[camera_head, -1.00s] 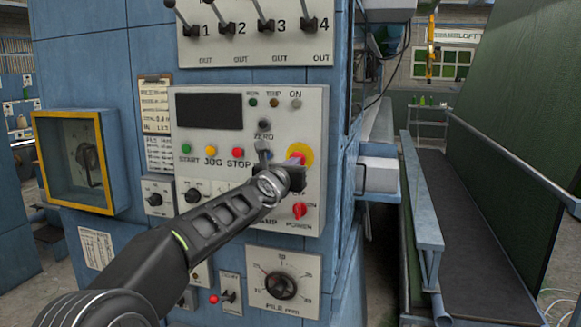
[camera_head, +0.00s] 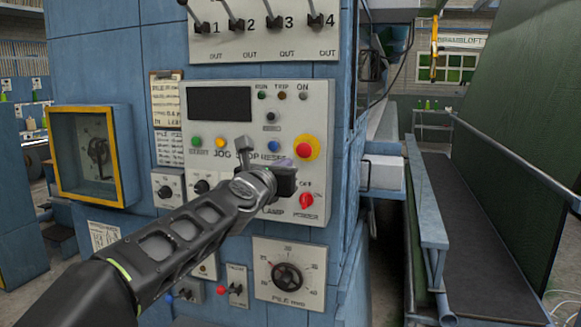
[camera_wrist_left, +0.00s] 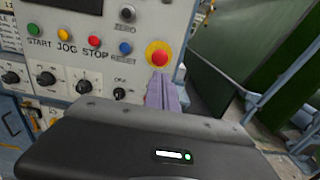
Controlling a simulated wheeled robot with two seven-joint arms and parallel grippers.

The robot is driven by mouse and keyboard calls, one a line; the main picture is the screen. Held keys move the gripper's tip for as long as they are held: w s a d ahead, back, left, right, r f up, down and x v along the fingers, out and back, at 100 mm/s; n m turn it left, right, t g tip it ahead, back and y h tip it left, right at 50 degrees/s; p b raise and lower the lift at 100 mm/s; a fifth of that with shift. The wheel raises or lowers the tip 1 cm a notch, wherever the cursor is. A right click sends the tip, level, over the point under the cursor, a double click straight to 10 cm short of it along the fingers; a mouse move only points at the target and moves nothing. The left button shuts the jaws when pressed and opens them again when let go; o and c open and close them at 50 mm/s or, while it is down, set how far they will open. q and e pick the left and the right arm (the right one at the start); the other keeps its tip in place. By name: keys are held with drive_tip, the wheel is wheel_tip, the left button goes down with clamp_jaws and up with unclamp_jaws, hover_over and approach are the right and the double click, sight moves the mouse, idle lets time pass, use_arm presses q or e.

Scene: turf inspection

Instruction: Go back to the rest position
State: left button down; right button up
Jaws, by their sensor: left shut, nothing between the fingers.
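My left gripper (camera_head: 290,172) is in front of the control panel (camera_head: 300,120), just below the red emergency button (camera_head: 307,148) on its yellow ring. In the left wrist view its shut fingers (camera_wrist_left: 162,92) show below the red button (camera_wrist_left: 158,54) and hold nothing. Whether the fingers touch the panel I cannot tell. My left arm hides part of the panel's lower left. The green START button (camera_head: 196,142), yellow JOG button (camera_head: 221,143) and blue RESET button (camera_head: 273,146) show. The red POWER knob (camera_head: 306,201) is below the gripper. My right gripper is not in view.
A yellow-framed box (camera_head: 120,160) sticks out at the left. Lever switches (camera_head: 274,22) are above the panel, and a PILE dial (camera_head: 286,276) is below. A blue rail (camera_head: 428,200) and dark conveyor (camera_head: 465,220) run along the right.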

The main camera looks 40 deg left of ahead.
use_arm(q)
drive_tip(key=shift+s+d+f, duration=0.15)
drive_tip(key=shift+s, duration=0.35)
idle(0.3)
